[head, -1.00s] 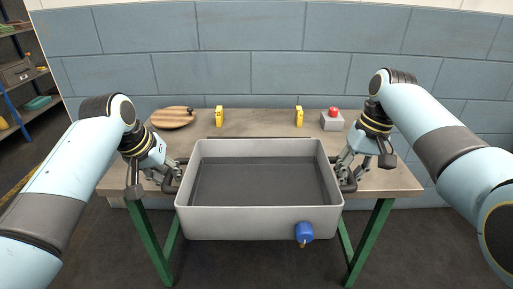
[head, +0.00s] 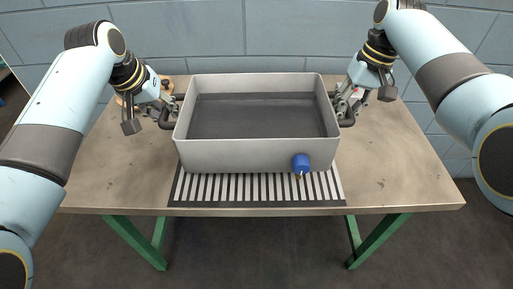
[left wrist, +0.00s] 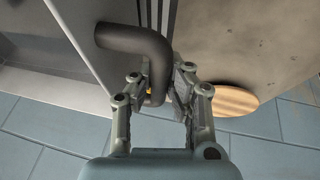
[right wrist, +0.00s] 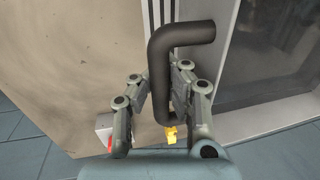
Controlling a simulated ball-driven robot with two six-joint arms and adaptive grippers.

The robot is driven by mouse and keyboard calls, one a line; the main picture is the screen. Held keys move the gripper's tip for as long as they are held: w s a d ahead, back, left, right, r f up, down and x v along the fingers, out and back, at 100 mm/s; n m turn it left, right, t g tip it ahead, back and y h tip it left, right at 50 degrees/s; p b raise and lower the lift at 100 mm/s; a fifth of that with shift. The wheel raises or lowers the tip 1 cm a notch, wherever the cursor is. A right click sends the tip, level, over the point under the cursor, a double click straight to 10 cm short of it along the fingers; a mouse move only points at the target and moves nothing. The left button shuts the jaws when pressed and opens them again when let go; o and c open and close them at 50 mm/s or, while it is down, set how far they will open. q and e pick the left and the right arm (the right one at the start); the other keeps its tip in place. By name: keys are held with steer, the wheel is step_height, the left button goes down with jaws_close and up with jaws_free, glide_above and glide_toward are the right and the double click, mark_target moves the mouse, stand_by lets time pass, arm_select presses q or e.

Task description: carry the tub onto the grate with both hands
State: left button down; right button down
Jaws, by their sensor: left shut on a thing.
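The grey tub (head: 258,155), open-topped with a blue knob (head: 301,163) on its front, is level over the table. The black-and-white striped grate (head: 255,190) shows in front of and below it; its rear part is hidden under the tub. I cannot tell whether the tub touches the grate. My left gripper (left wrist: 158,88) is shut on the dark left handle (left wrist: 150,45). My right gripper (right wrist: 165,90) is closed around the dark right handle (right wrist: 162,60). In the head view, the left gripper (head: 172,108) and right gripper (head: 347,104) are at the tub's two ends.
The brown table (head: 400,170) is clear on both sides of the grate. A round wooden board (left wrist: 235,101) lies behind the left gripper. A small box with a red button (right wrist: 104,128) and a yellow item (right wrist: 171,133) are behind the right one. A blue block wall stands behind.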

arm_select(q)
steer(key=shift+s+a+r, duration=0.1)
steer(key=shift+a, duration=0.15)
arm_select(e)
steer(key=shift+s+d, duration=0.1)
steer(key=shift+d, duration=0.2)
